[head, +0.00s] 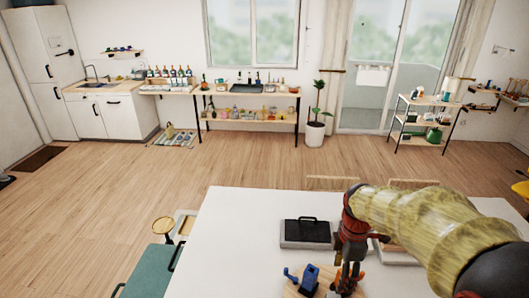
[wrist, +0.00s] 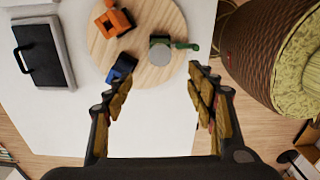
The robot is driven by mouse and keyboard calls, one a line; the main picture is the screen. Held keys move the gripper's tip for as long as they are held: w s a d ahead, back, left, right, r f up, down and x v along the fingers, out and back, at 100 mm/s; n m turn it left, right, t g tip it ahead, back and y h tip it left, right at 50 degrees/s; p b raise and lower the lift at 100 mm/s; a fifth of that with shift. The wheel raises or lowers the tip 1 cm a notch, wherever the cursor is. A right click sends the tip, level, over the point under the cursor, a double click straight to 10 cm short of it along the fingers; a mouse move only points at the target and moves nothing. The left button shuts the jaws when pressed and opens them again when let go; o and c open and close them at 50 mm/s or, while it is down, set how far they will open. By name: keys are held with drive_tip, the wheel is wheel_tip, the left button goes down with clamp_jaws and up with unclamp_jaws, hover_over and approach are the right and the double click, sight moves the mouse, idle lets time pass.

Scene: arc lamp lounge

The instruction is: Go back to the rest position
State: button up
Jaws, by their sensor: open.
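My gripper (wrist: 160,110) is open and empty in the wrist view, with its two padded fingers apart above the white table edge. In the head view my gripper (head: 348,275) hangs at the end of my arm over the white table (head: 225,240). Beyond the fingers in the wrist view lies a round wooden board (wrist: 172,20) with an orange item (wrist: 114,20), a blue item (wrist: 122,67) and a grey disc-like item with a green handle (wrist: 160,52). The blue item (head: 308,278) also shows in the head view, just left of my gripper.
A grey tray with a black handled piece (head: 306,231) sits on the table. A wooden floor (head: 120,200) lies open toward the counters. A potted plant (head: 314,130) stands by the window.

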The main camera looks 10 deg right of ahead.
drive_tip(key=s+a+m+t+b, duration=0.5)
drive_tip(key=s+a+m+b, duration=0.7)
drive_tip(key=m+b, duration=0.2)
drive_tip(key=shift+r+m+t, duration=0.15)
drive_tip(key=shift+m+t, duration=0.15)
drive_tip(key=shift+m, duration=0.4)
drive_tip(key=shift+s, duration=0.15)
drive_tip(key=shift+c, duration=0.8)
